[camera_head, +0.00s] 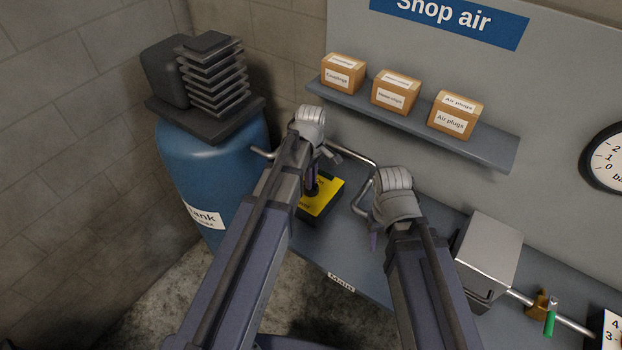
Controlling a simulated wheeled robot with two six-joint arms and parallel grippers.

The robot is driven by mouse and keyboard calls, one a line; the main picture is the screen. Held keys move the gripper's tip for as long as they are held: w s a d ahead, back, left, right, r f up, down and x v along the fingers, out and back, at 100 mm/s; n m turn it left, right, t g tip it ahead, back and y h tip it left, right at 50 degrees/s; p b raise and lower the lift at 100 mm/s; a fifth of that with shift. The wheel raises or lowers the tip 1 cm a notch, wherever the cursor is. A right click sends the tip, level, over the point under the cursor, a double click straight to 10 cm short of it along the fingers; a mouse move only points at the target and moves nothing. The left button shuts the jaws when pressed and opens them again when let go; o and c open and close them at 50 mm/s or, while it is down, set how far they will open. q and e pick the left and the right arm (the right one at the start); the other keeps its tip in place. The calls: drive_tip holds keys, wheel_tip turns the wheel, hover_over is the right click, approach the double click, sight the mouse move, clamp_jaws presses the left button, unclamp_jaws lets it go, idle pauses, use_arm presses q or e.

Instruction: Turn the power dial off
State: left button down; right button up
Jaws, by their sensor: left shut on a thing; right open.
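A yellow plate (327,193) on a dark box lies on the grey-blue bench behind my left forearm. It looks like the power dial's plate; its lettering is mostly covered. My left gripper (312,184) points down over the plate and is shut on a small dark part there, seemingly the dial's knob. The arm and fingers hide most of the knob, so its pointing direction cannot be told. My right gripper (373,240) is open and empty, pointing down over the bench to the right of the plate. Most of its fingers are hidden by its own wrist.
A blue tank (205,165) with a black finned compressor (212,75) stands at the left. A metal pipe (352,157) runs behind my wrists. A shelf (420,125) with three boxes hangs above. A grey metal box (490,255) and a green-handled valve (550,318) are at the right.

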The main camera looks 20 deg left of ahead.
idle(0.5)
use_arm(q)
drive_tip(key=c, duration=0.9)
unclamp_jaws()
drive_tip(key=shift+r, duration=0.15)
wheel_tip(320, 180, up, 8)
drive_tip(key=p, duration=0.8)
drive_tip(key=shift+f, duration=0.2)
